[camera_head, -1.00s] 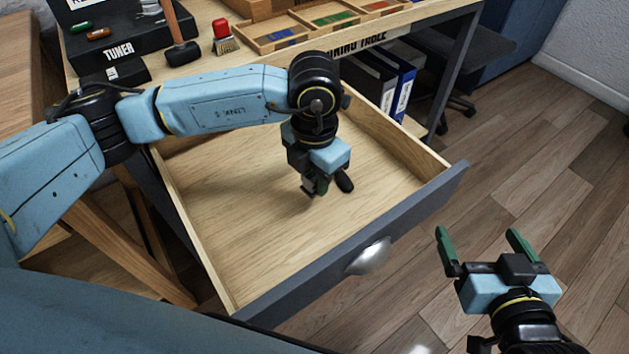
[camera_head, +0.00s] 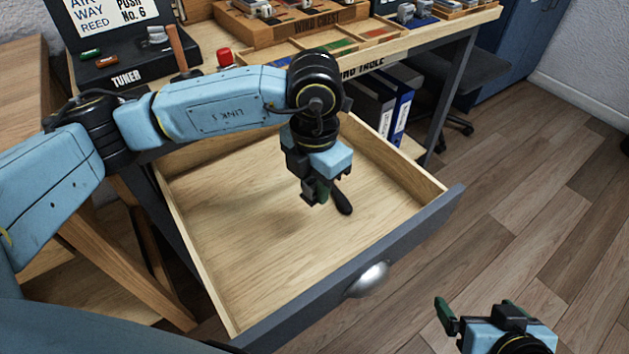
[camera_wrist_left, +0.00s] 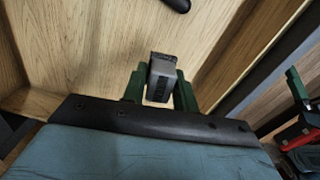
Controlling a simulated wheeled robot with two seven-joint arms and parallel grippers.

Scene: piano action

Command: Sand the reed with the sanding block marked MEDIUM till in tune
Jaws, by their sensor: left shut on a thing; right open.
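My left gripper (camera_head: 318,196) hangs over the open drawer (camera_head: 245,280), pointing down. In the head view the block is mostly hidden by the gripper. My right gripper (camera_head: 478,308) is open and empty, over the floor at lower right. I cannot make out the reed for sure.
The drawer's left part is bare.

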